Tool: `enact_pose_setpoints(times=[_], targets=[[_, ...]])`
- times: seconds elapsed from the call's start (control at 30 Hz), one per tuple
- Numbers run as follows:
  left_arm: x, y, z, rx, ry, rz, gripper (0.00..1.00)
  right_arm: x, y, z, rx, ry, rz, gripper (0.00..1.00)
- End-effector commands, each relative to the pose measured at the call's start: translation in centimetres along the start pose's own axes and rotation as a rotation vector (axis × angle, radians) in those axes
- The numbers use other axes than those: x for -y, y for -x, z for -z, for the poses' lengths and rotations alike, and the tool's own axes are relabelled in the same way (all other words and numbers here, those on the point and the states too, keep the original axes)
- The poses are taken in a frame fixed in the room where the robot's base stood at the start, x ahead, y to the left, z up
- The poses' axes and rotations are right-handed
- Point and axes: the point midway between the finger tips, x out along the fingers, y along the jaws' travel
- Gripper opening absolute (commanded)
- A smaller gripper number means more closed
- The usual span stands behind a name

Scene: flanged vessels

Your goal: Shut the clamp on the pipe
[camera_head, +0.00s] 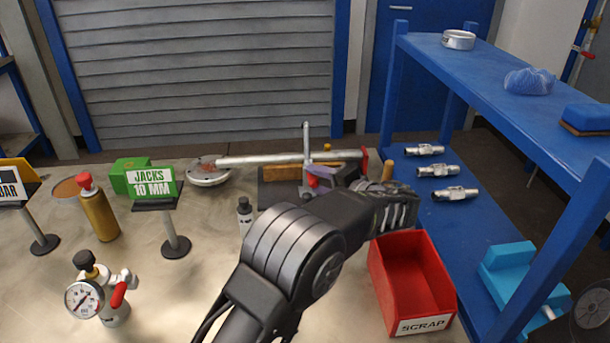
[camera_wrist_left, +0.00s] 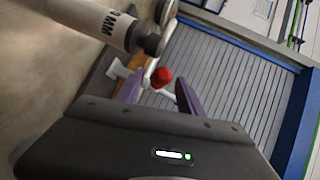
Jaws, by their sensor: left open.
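The grey pipe (camera_head: 260,158) lies level across the back of the bench in the head view. My right gripper is out of view.
A white bottle (camera_head: 245,215) with a dark cap stands left of my arm. A JACKS sign (camera_head: 153,182), a gold cylinder (camera_head: 98,215) and a gauge (camera_head: 84,299) stand further left. The red scrap bin (camera_head: 387,291) is at right, beside the blue shelf (camera_head: 480,65).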

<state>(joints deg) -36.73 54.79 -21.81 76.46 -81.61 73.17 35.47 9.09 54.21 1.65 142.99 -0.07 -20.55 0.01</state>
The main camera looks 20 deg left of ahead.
Motion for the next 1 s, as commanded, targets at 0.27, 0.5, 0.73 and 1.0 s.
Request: enact_pose_setpoints(times=[0.27,0.5,0.73,1.0], targets=[[0.1,-4.3,0.0,0.002,0.000,0.000,0.45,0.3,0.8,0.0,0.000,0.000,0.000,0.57],[0.0,-5.5,0.0,-0.001,0.000,0.000,0.45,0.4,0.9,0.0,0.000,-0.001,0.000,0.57],[0.0,-5.5,0.0,0.000,0.000,0.000,0.41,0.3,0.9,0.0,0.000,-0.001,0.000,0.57],[0.0,-5.4,0.0,0.000,0.000,0.000,0.19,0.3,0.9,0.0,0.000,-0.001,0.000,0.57]])
